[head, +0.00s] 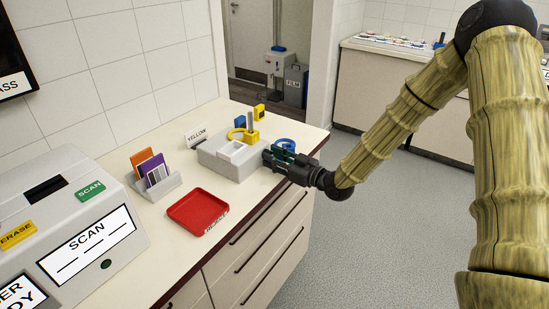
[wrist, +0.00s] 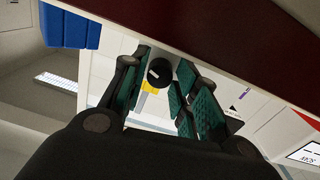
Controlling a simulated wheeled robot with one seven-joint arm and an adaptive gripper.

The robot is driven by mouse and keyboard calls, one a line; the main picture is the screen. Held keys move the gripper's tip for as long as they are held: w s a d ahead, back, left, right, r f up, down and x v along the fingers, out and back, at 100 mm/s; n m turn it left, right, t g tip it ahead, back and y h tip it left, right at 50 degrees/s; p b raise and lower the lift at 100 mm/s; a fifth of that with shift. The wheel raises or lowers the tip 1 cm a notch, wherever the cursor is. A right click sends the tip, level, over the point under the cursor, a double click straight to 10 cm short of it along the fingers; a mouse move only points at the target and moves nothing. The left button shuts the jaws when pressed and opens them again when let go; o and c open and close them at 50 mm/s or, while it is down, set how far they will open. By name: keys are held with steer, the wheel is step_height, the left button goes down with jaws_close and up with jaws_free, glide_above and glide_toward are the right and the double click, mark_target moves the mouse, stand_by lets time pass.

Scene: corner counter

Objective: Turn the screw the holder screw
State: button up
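The pale grey holder block (head: 232,166) stands on the counter near its right edge, with a yellow ringed piece and a grey upright post on top. In the wrist view a round black screw knob (wrist: 159,72) with a light mark shows between my fingers. The knob is hidden behind my gripper in the head view. My gripper (head: 271,158) reaches in from the right at the block's right side. In the wrist view my gripper (wrist: 164,62) has its green-padded fingers apart, one on each side of the knob. I cannot tell whether either pad touches it.
A blue ring (head: 285,144) lies just behind my gripper. A red tray (head: 197,212), a card rack (head: 158,188) and a SCAN machine (head: 75,225) stand to the left.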

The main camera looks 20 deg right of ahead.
steer(key=c, duration=0.4)
steer(key=shift+m, duration=0.4)
jaws_close()
steer(key=m, duration=0.2)
steer(key=shift+m, duration=0.4)
steer(key=m, duration=0.3)
steer(key=shift+p, duration=0.4)
steer(key=m, duration=0.3)
steer(key=shift+m+g, duration=0.3)
steer(key=shift+m, duration=1.7)
steer(key=shift+s, duration=0.1)
